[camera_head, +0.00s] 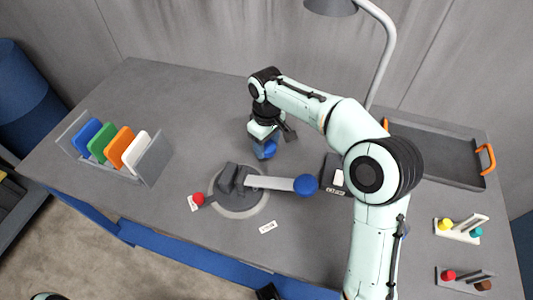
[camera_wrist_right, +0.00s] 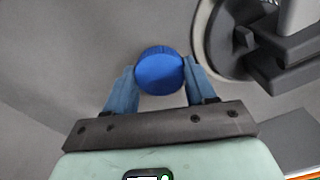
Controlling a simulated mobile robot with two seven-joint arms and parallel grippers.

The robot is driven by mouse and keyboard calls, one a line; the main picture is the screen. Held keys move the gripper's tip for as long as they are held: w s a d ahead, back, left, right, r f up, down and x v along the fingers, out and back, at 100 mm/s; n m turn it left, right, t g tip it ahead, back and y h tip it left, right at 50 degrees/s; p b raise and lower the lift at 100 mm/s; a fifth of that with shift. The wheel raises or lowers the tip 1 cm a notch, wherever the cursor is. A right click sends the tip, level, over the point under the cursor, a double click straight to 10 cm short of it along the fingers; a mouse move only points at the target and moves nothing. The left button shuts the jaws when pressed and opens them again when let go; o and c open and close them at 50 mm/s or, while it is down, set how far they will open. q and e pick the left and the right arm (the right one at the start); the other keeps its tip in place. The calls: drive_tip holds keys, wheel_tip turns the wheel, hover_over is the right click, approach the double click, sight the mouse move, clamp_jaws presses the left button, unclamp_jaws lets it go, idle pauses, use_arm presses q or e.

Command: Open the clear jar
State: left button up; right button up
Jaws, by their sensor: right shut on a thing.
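My right gripper (camera_head: 264,148) points down at the tabletop behind the grey round fixture. It is shut on a round blue lid (camera_wrist_right: 160,72), which sits between the two blue fingers in the right wrist view. In the head view the blue lid (camera_head: 270,149) shows partly beside the fingers. The clear jar's body cannot be made out in either view, so I cannot tell whether the lid is on it or apart from it.
A grey fixture (camera_head: 226,206) with a blue-knobbed lever (camera_head: 280,184) stands in front of the gripper. A rack of coloured panels (camera_head: 152,162) is at left. A tray (camera_head: 440,152) and small peg holders (camera_head: 458,235) are at right. A lamp (camera_head: 381,55) stands behind. The back-left tabletop is clear.

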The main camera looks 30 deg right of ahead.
sight(267, 147)
drive_tip(key=shift+f+b, duration=0.35)
drive_tip(key=shift+f, duration=1.75)
drive_tip(key=shift+f, duration=0.1)
drive_tip(key=o, duration=0.9)
drive_tip(key=shift+f, duration=0.1)
drive_tip(key=shift+c, duration=0.2)
wheel_tip(267, 147, up, 12)
drive_tip(key=shift+r+p, duration=0.2)
drive_tip(key=shift+p, duration=1.05)
